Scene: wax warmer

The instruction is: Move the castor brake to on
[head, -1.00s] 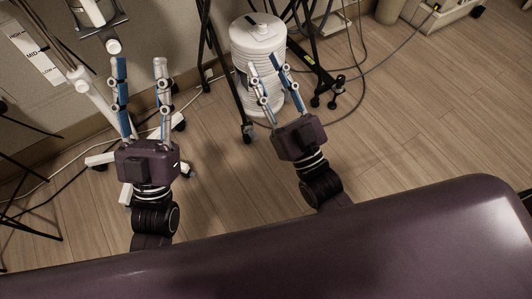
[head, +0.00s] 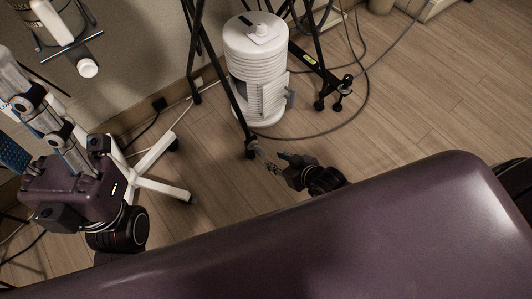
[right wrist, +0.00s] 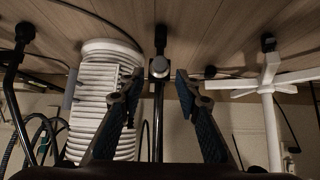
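A black stand leg (head: 222,82) comes down to a black castor (head: 250,151) on the floor, left of a white ribbed canister. My right gripper (head: 262,158) is low at this castor, its fingers partly hidden from the head. In the right wrist view my right gripper (right wrist: 159,82) is open. Its dark padded fingers lie either side of a grey round part (right wrist: 160,67) at the stand's leg, with a black part behind it. I cannot make out the brake lever or its setting. My left gripper (head: 45,115) is raised at the left, apparently open, its tips unclear.
The white canister (head: 255,85) stands close to the castor. A white castored base (head: 158,188) is on the floor to the left; it also shows at right in the wrist view (right wrist: 272,88). Cables cross the floor. Open wood floor (head: 420,110) lies to the right.

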